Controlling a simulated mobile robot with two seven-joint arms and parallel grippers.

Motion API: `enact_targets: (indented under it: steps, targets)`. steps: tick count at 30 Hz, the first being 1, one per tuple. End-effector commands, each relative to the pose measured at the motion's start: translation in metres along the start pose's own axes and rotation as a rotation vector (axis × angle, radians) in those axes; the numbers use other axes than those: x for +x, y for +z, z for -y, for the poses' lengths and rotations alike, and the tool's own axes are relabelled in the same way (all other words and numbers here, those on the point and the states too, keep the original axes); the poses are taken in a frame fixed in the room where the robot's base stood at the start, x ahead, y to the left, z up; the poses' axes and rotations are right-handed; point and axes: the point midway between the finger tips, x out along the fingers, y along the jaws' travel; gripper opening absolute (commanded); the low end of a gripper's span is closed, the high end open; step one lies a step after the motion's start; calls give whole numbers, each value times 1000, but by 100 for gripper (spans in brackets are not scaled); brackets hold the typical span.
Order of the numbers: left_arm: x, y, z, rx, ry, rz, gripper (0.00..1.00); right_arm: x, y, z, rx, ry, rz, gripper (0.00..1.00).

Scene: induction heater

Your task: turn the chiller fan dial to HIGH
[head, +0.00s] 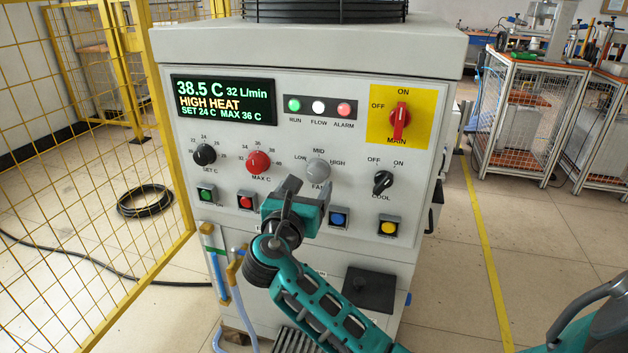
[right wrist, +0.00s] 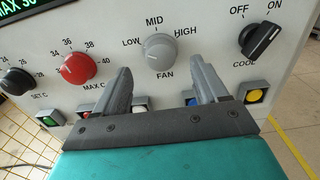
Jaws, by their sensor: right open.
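The grey FAN dial (head: 318,168) sits on the white chiller panel, with LOW, MID and HIGH marked around it. In the right wrist view the dial (right wrist: 158,51) shows ahead of and between the two fingers. I cannot tell for sure which mark its pointer faces. My right gripper (head: 291,194) is in front of the panel, below and left of the dial in the head view. Its jaws (right wrist: 161,78) are open and empty, apart from the dial. My left gripper is not in view.
The red MAX C dial (head: 258,163) and black COOL switch (head: 383,182) flank the FAN dial. Push buttons, including a blue one (head: 339,218) and a yellow one (head: 388,228), sit below. The display (head: 224,100) reads HIGH HEAT. A yellow mesh fence (head: 100,170) stands left.

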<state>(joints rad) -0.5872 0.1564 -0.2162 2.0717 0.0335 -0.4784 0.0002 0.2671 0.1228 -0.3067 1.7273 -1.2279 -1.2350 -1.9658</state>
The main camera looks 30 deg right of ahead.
Motion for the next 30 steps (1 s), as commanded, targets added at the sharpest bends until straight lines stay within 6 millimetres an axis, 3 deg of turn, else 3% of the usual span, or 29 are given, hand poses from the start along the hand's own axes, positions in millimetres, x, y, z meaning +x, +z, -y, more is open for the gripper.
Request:
enact_targets:
  steps: [3, 9, 21, 30]
  targets:
    - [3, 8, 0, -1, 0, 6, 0, 24, -1, 0, 0, -2, 2, 72]
    - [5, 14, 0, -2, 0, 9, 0, 48, -1, 0, 1, 0, 0, 72]
    - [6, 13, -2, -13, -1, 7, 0, 55, 0, 0, 1, 1, -1, 72]
    - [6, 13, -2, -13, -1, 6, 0, 55, 0, 0, 1, 1, -1, 44]
